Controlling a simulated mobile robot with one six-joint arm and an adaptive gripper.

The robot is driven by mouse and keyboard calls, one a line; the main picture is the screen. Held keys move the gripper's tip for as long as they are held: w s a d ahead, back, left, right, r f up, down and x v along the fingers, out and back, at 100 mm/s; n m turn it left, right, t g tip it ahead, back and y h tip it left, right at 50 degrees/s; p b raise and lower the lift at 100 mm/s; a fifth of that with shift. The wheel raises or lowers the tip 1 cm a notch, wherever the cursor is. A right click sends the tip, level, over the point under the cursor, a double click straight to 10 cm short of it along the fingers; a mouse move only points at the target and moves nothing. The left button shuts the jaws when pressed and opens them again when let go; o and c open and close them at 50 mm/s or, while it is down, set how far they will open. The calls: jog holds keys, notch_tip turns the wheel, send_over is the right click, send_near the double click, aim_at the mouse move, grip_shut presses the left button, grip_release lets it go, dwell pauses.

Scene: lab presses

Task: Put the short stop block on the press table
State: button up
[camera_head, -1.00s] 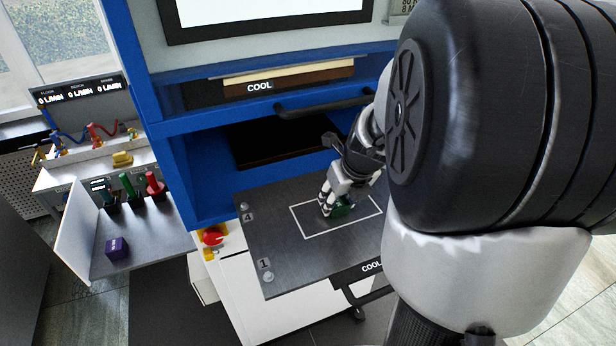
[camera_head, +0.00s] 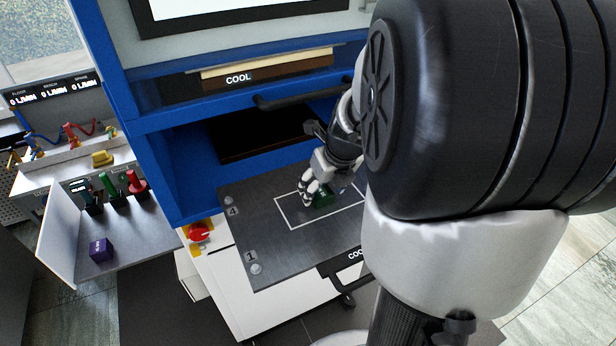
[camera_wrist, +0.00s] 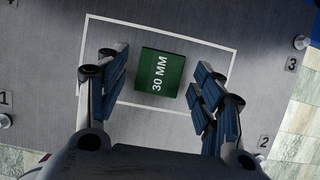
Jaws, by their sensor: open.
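The short stop block is a green block marked "30 MM" (camera_wrist: 160,72). In the wrist view it sits inside the white outlined rectangle on the dark press table (camera_wrist: 45,60). My gripper (camera_wrist: 160,95) is open, with one finger on each side of the block and a visible gap on both sides. In the head view my gripper (camera_head: 312,192) is low over the table (camera_head: 262,222), and the green block (camera_head: 325,198) shows partly behind its fingers.
The blue press frame (camera_head: 190,170) stands behind the table. A red emergency button (camera_head: 200,232) is at the table's left. Further left, a shelf (camera_head: 140,235) holds a purple block (camera_head: 101,250) and green and red handled tools (camera_head: 137,182). Pegs stand at the table corners.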

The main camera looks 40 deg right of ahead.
jog(key=p+v, duration=0.3)
jog(key=v, duration=0.8)
jog(key=shift+s, duration=0.25)
jog(key=shift+a+r, duration=0.1)
jog(key=shift+r, duration=0.05)
